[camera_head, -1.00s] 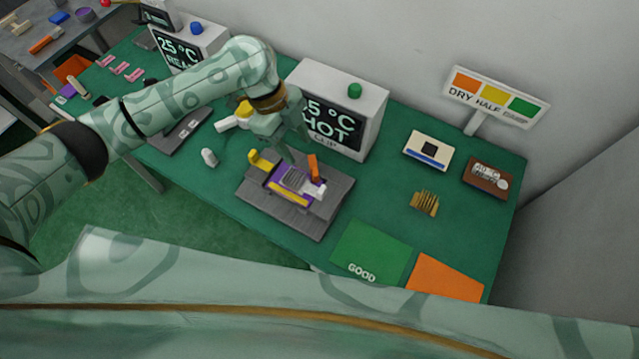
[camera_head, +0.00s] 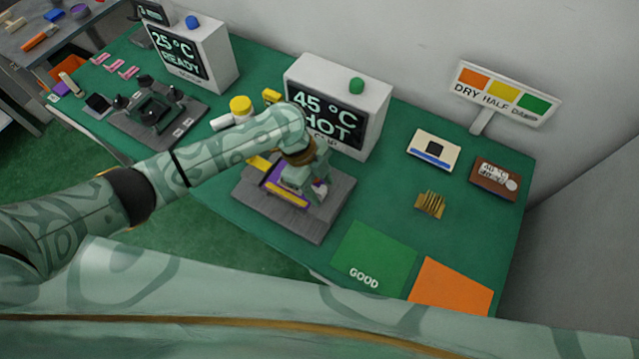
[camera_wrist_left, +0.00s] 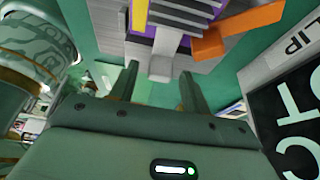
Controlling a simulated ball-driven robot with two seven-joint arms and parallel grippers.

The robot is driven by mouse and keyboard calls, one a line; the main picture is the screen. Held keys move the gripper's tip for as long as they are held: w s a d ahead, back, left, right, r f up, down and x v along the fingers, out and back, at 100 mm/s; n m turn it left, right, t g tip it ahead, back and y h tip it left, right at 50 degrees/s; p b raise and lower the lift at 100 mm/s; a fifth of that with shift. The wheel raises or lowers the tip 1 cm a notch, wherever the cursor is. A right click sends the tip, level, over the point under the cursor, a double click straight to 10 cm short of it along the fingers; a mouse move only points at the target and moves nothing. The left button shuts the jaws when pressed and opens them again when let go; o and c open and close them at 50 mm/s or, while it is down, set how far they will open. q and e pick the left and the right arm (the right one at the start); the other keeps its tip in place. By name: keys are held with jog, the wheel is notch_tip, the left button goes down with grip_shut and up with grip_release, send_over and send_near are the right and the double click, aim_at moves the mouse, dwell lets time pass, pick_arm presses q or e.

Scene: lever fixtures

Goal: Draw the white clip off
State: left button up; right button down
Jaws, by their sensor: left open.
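The fixture (camera_head: 272,182), purple with a yellow bar, sits on a dark grey base plate (camera_head: 318,225). My left gripper (camera_head: 303,182) is over its right part and hides much of it. The white clip (camera_head: 321,189) shows only in part beside the gripper. In the left wrist view, the pale clip (camera_wrist_left: 160,66) lies just beyond and between the two fingertips of my open left gripper (camera_wrist_left: 157,82). I cannot tell whether the fingers touch it. The orange lever (camera_wrist_left: 238,30) and grey ribs (camera_wrist_left: 185,15) are beyond it. My right gripper is not in view.
A white box (camera_head: 370,100) reading 45 °C HOT stands just behind the fixture. A green GOOD mat (camera_head: 373,255) and an orange mat (camera_head: 450,288) lie to the right. Gold pins (camera_head: 430,204) and a yellow-capped bottle (camera_head: 240,108) are nearby.

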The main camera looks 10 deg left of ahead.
pick_arm(q)
grip_shut()
jog(key=shift+s+d+r+p, duration=0.15)
jog(key=shift+d+p, duration=0.15)
jog(key=shift+d, duration=0.05)
jog(key=d+p, duration=0.1)
jog(key=d, duration=0.1)
jog(key=s+d+p, duration=0.1)
jog(key=d, duration=0.1)
jog(key=shift+s+d, duration=0.1)
jog(key=shift+s, duration=0.1)
grip_release()
jog(key=shift+d, duration=0.1)
